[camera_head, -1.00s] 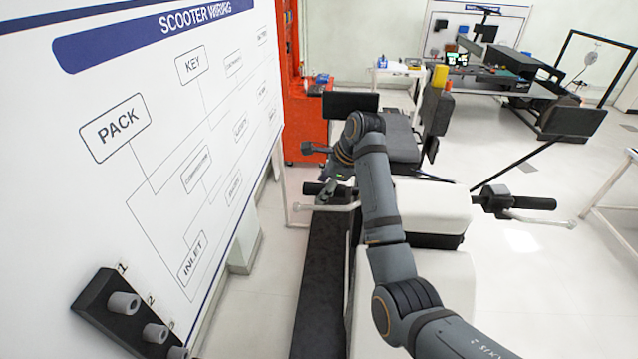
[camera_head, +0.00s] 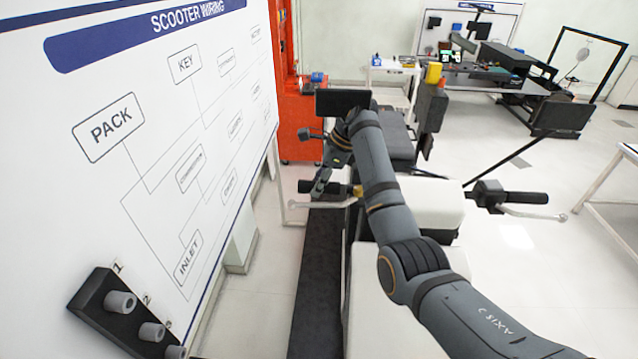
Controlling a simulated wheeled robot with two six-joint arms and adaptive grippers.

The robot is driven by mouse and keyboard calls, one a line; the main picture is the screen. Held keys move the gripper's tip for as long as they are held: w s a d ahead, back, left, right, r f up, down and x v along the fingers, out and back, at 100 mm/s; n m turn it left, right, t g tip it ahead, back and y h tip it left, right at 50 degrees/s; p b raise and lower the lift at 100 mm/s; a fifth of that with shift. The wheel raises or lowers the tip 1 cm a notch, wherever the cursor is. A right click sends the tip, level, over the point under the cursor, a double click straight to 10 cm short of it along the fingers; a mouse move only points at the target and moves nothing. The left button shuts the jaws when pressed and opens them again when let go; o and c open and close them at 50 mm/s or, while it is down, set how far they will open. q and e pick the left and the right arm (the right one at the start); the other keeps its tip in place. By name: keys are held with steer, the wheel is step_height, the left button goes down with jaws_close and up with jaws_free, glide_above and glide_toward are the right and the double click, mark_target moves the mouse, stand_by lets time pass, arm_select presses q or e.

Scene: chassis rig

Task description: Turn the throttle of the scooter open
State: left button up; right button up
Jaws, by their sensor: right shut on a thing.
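The scooter's white front body (camera_head: 385,300) is below my right arm, with its dark seat behind. A black handlebar grip, the throttle (camera_head: 304,187), sticks out at the left, with a pale brake lever (camera_head: 300,205) just below it. My right gripper (camera_head: 321,186) is shut around this grip, its fingers reaching down over it from above. My own wrist and forearm hide the inner end of the grip and much of the handlebar. The other black grip (camera_head: 528,198), with its lever, is free at the right. My left gripper is not in view.
A white wiring board (camera_head: 150,190) stands close on the left, with a black peg strip (camera_head: 105,310) low on it. Mirrors (camera_head: 343,104) rise above the handlebar. A red cabinet (camera_head: 300,120) stands behind. The floor at the right is open.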

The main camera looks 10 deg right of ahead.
steer(key=shift+w+d+r+g, duration=0.1)
steer(key=shift+w+g, duration=0.15)
steer(key=shift+g, duration=0.85)
steer(key=shift+m, duration=0.3)
steer(key=shift+g+y, duration=0.3)
steer(key=o, duration=1.1)
steer(key=shift+o, duration=0.2)
steer(key=shift+f+t, duration=0.25)
steer(key=shift+t, duration=0.25)
